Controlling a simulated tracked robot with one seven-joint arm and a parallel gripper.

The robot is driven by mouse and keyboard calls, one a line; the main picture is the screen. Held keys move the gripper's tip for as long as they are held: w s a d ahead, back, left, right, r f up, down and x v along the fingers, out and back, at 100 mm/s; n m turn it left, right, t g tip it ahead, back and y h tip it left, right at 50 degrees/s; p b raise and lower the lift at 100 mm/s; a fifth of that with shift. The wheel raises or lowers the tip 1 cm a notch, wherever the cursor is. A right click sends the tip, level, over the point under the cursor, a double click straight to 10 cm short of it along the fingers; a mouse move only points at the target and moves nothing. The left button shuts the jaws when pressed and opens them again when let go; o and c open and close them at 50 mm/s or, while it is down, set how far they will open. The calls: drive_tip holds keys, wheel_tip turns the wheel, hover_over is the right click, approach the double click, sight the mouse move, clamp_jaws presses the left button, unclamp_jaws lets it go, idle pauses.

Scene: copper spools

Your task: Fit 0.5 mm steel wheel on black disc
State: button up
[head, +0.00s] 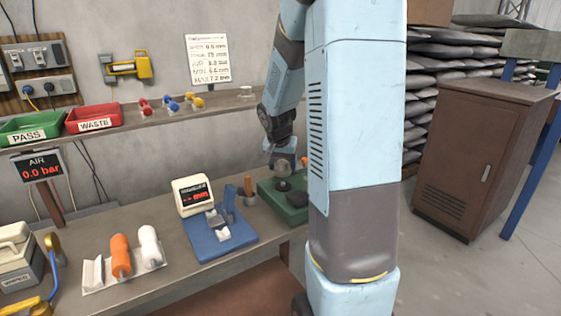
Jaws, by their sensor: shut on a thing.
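A small black round piece (283,186), possibly the black disc, lies in the tray just below the gripper. I cannot tell whether the held part touches it. A larger dark piece (297,199) lies beside it. My arm hides the tray's right side.
Orange (121,256) and white (150,247) spools lie further left. A shelf (200,109) holds green PASS (30,127) and red WASTE (93,118) bins.

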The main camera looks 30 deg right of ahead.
drive_tip(key=shift+s+d+f, duration=0.1)
drive_tip(key=shift+f, duration=2)
drive_tip(key=shift+f, duration=0.2)
drive_tip(key=o, duration=1.2)
drive_tip(key=shift+r, duration=0.1)
drive_tip(key=v, duration=1.3)
drive_tip(key=shift+s+r, duration=0.15)
drive_tip(key=s+a+r+n+y, duration=0.1)
drive_tip(key=s+a+r+n, duration=0.1)
drive_tip(key=s+a, duration=0.3)
drive_tip(key=s+a+r+n+t+y, duration=0.1)
drive_tip(key=s+a+r+n, duration=0.2)
drive_tip(key=s, duration=0.6)
drive_tip(key=s+a+r+n+t+y, duration=0.1)
drive_tip(key=s+a+r+n, duration=0.1)
drive_tip(key=s+a, duration=0.5)
drive_tip(key=shift+s+a+r+n, duration=0.15)
drive_tip(key=shift+s+n, duration=0.35)
drive_tip(key=shift+n, duration=0.2)
